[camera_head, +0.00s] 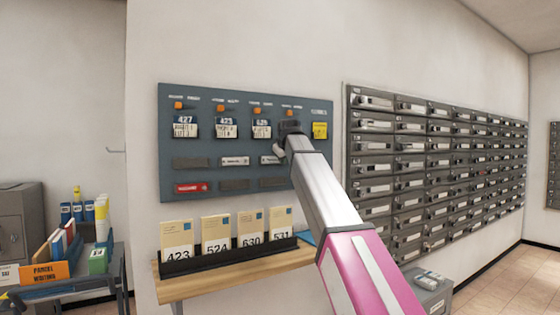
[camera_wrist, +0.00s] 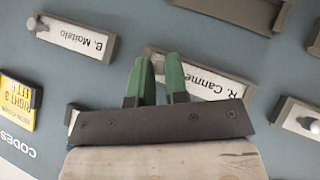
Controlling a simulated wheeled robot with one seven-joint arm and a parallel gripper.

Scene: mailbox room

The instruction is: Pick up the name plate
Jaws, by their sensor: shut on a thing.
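In the wrist view my gripper (camera_wrist: 158,62) has two green fingertips close together at a white name plate lettered "R. Canme…" (camera_wrist: 215,86). The fingers are shut on this plate, and they hide part of it. It lies tilted in the picture, close to the blue-grey board. Another name plate, "B. Maitelo" (camera_wrist: 75,38), is up and left of the fingers. In the head view my gripper (camera_head: 290,130) is at the right part of the board, and my arm hides what it holds.
The wall board (camera_head: 220,145) carries hooks with numbered tags and a yellow note (camera_head: 320,130). Below it a wooden shelf (camera_head: 240,268) bears a rack of numbered envelopes. A bank of mailboxes (camera_head: 430,165) stands right. A cart (camera_head: 70,285) with parcels is at left.

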